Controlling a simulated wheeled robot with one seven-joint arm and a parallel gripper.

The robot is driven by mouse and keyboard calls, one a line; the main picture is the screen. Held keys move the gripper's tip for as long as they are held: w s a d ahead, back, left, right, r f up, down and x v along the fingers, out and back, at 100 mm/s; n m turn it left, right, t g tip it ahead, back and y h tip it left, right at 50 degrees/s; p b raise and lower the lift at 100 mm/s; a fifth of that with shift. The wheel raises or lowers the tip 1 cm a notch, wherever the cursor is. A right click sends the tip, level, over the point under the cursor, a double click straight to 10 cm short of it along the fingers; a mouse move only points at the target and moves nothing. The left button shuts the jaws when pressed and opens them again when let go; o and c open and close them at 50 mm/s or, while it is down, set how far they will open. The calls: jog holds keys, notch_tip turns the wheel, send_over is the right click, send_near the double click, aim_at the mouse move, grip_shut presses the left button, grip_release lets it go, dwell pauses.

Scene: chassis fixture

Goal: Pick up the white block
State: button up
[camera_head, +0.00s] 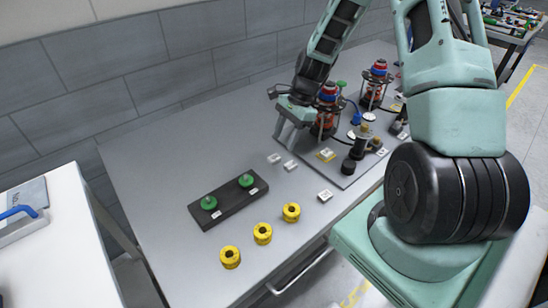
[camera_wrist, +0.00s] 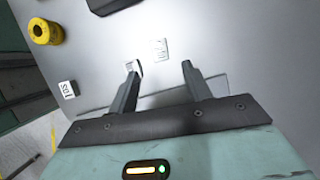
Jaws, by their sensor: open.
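Several small white blocks lie on the grey table. Two are close together near my gripper: one nearer the front (camera_head: 290,166) and one farther back (camera_head: 274,158). A third white block (camera_head: 325,195) lies to the right, towards the front edge. In the wrist view, one block (camera_wrist: 134,68) shows at the left fingertip and is partly hidden by it. Another, marked block (camera_wrist: 160,49) shows beyond the gap between the fingers, and a third (camera_wrist: 66,89) is far left. My gripper (camera_head: 284,142) is open and empty; it also shows in the wrist view (camera_wrist: 160,70).
A dark bar (camera_head: 229,199) with green knobs lies left of the blocks. Several yellow rings (camera_head: 262,233) stand along the front. The table's left part is clear.

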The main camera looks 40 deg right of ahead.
aim_at(275, 157)
jog(key=shift+a+p+x, duration=0.1)
jog(key=shift+p+x, duration=0.35)
jog(key=shift+x, duration=1)
jog(key=shift+a+p+x, duration=0.15)
jog(key=shift+p+x, duration=0.3)
jog(key=shift+x, duration=1)
jog(key=shift+r, duration=0.15)
jog(key=c, duration=1.1)
